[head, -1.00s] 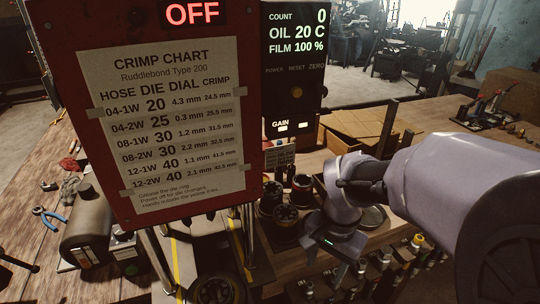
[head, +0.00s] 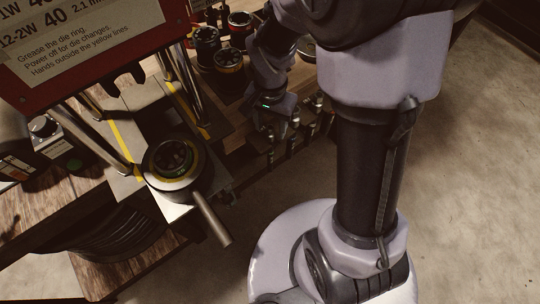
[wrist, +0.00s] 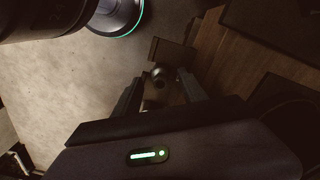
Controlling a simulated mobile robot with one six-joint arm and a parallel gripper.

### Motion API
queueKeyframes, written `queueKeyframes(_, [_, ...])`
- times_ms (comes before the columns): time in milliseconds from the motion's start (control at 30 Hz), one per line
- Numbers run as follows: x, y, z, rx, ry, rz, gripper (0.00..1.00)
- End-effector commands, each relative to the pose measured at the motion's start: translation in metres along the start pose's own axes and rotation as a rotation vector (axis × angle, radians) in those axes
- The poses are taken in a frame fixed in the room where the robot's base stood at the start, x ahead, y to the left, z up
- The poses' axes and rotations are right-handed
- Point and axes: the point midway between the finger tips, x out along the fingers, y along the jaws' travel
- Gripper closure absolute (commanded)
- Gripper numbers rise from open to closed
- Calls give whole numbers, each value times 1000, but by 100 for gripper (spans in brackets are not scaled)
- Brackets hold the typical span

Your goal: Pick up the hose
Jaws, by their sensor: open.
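In the wrist view, a round metallic end (wrist: 158,76), which looks like a hose fitting, shows between the two fingers of my open gripper (wrist: 160,92). The fingers are apart, one on each side of it; I cannot tell how far below them it is. In the head view, my gripper (head: 280,128) points down at the bench's front edge. Several short hoses with metal fittings (head: 318,101) hang in a row along that edge, beside the gripper. The gripper and wrist partly hide this row.
The crimper stands to the left, with a round die head (head: 174,160) and a lever (head: 212,218) sticking out in front. Dark round dies (head: 229,61) sit on the bench behind my gripper. A black coil (head: 115,240) lies on a lower shelf. The floor (head: 470,190) is clear to the right.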

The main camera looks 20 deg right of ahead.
Motion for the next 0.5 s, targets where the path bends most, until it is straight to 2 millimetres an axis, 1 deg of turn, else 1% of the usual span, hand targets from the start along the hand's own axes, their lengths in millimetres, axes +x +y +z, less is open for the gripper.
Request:
queueKeyframes(33, [14, 0, 1, 0, -2, 2, 50])
queueKeyframes(67, [16, 0, 1, 0, -2, 2, 50])
queueKeyframes(233, [13, 0, 0, 0, 0, 0, 50])
queueKeyframes(267, [13, 0, 0, 0, 0, 0, 52])
queueKeyframes(400, [13, 0, 0, 0, 0, 0, 80])
queueKeyframes(467, [13, 0, 0, 0, 0, 0, 92])
queueKeyframes(500, [13, 0, 0, 0, 0, 0, 99])
